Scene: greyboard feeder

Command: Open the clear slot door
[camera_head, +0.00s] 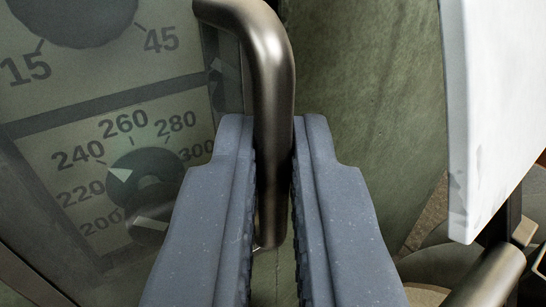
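A dark metal bar handle (268,62) bends down from the upper middle of the view and runs between the two blue-grey fingers of my gripper (273,130). The fingers lie close along both sides of the handle and look shut on it. The handle's lower end shows in the gap between them. At the left is a hazy greenish face (75,165) that looks like the clear door with dials behind it. The door's outline is hard to make out, and the handle's lower mount is partly hidden by the fingers.
A numbered dial (150,180) sits at the left, with part of a larger dial (75,15) above it. A green panel (360,90) stands behind the handle. A white panel (495,100) hangs at the right, near a metal bar (490,280).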

